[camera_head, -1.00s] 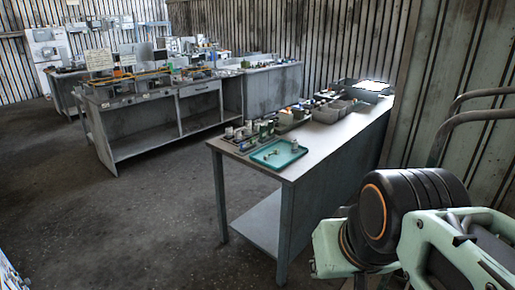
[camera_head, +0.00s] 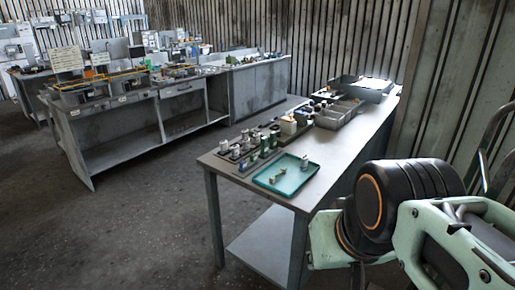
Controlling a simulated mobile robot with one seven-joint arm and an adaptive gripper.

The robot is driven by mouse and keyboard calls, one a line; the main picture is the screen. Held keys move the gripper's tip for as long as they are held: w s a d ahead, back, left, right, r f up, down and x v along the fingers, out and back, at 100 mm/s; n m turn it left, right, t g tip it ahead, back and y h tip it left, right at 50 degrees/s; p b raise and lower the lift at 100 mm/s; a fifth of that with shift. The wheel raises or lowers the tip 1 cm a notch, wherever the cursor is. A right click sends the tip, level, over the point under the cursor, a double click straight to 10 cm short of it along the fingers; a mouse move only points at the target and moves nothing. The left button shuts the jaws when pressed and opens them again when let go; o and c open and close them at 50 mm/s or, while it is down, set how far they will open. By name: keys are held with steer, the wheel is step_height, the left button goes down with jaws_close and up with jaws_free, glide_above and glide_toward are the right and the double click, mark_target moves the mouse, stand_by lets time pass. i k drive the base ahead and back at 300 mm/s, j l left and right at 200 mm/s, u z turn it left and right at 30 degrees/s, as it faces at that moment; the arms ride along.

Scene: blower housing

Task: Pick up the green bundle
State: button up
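A teal tray (camera_head: 296,181) lies on the near end of the grey workbench. A small greenish piece (camera_head: 277,177) lies in the tray, and a small pale upright piece (camera_head: 304,163) stands near its right side. Several small green and grey parts (camera_head: 265,144) stand in a row just behind the tray. I cannot tell from this distance which of these is the green bundle. My arm shows at the lower right, with pale green links and a black joint, to the right of the tray. My gripper's fingers are not in view.
The workbench (camera_head: 340,150) also holds grey bins (camera_head: 328,119) further back. A second bench (camera_head: 120,130) with shelves stands at the left. A curved metal rail (camera_head: 490,150) is at the right by the wall. The floor (camera_head: 130,230) at the left is clear.

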mark_target(283, 171)
steer(key=i+j, duration=0.25)
steer(key=i, duration=0.2)
steer(key=i+j+z, duration=0.1)
steer(key=i+j, duration=0.2)
steer(key=i, duration=0.15)
